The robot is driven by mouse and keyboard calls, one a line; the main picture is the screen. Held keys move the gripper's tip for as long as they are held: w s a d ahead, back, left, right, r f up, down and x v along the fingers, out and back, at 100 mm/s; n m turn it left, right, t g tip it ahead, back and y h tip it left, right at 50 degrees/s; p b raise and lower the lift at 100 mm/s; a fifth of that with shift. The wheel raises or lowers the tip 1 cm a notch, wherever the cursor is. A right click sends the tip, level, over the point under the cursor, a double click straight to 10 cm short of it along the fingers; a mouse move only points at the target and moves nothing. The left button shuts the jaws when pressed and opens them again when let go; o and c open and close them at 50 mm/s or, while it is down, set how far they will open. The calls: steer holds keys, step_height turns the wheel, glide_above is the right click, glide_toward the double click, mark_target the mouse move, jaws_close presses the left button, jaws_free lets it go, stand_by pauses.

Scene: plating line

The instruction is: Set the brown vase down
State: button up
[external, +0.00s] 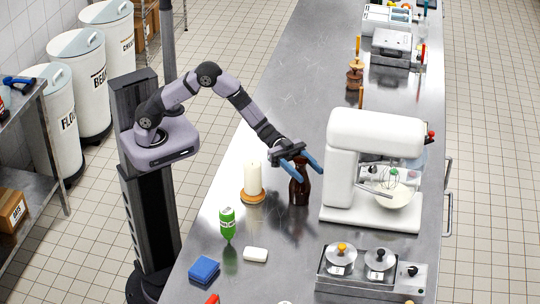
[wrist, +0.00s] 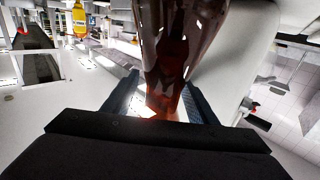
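The brown vase (external: 299,190) is dark and glossy. In the external view it appears to stand upright on the steel counter, between the candle and the mixer. My gripper (external: 301,165) is at its upper part, with one blue finger on each side. The fingers look spread wider than the neck. In the wrist view the vase (wrist: 172,45) rises between the two fingers (wrist: 162,95), with a bright gap visible beside the left finger. Its right side lies close to the right finger; I cannot tell whether they touch. The exact contact at the vase's base is hard to see.
A white candle (external: 252,179) on a wooden base stands just left of the vase. A white stand mixer (external: 345,160) stands close on the right. Counter in front of the vase is clear.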

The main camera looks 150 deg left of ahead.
mark_target(298, 161)
steer(key=shift+r, duration=0.15)
steer(key=s+b, duration=0.2)
steer(key=s, duration=0.8)
steer(key=shift+s+a+b, duration=0.1)
steer(key=shift+s+b, duration=0.25)
steer(key=shift+s, duration=0.7)
